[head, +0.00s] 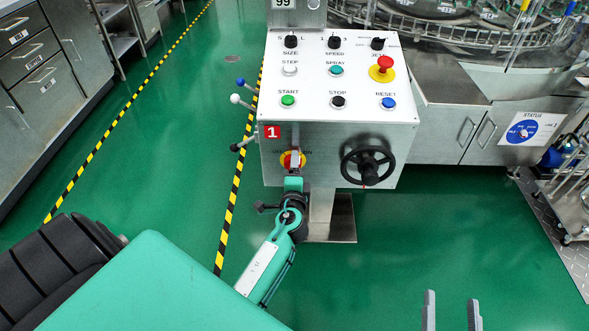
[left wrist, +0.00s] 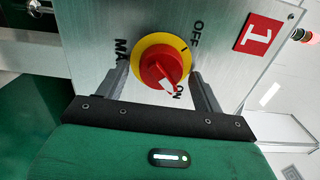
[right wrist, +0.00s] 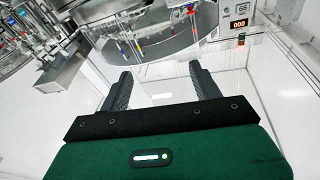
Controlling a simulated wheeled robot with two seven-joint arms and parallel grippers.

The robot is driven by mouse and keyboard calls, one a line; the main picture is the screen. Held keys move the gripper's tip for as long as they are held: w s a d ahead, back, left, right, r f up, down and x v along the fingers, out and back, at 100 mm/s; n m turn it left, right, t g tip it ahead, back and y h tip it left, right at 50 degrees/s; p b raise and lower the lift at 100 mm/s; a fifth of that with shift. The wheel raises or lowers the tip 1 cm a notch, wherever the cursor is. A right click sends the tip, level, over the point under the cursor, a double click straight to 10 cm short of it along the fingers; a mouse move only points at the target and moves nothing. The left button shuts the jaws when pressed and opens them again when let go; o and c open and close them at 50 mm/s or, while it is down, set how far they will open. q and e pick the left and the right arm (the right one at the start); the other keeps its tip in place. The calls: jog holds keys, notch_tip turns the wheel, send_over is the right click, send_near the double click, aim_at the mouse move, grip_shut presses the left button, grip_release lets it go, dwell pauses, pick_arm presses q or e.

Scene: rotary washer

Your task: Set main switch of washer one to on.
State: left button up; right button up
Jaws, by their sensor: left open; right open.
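The main switch (head: 292,160) is a red knob on a yellow disc, low on the front of the panel marked with a red 1. In the left wrist view the knob (left wrist: 160,68) fills the space ahead of my left gripper (left wrist: 159,75). Its white pointer mark is turned to the ON label. The fingers of my left gripper (head: 293,178) are open, one on each side of the disc; contact with the knob cannot be told. My right gripper (head: 452,300) is open and empty, low in the head view, away from the panel; it also shows in the right wrist view (right wrist: 160,80).
The panel top has several buttons and a red emergency stop (head: 382,68). A black handwheel (head: 368,162) sits right of the switch. Levers with ball ends (head: 237,99) stick out on the left. Green floor (head: 400,230) is clear in front.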

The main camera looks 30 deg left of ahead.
pick_arm(q)
jog(key=v, duration=1.3)
jog(key=shift+s+d+b, duration=0.25)
jog(key=shift+s+b, duration=0.05)
jog(key=shift+b, duration=0.1)
pick_arm(e)
jog(key=r, duration=0.1)
jog(key=r+t, duration=0.1)
jog(key=d+r+t, duration=0.1)
jog(key=shift+w+r, duration=0.35)
jog(key=shift+w, duration=0.05)
pick_arm(q)
jog(key=shift+f, duration=0.1)
pick_arm(e)
jog(key=shift+f, duration=0.1)
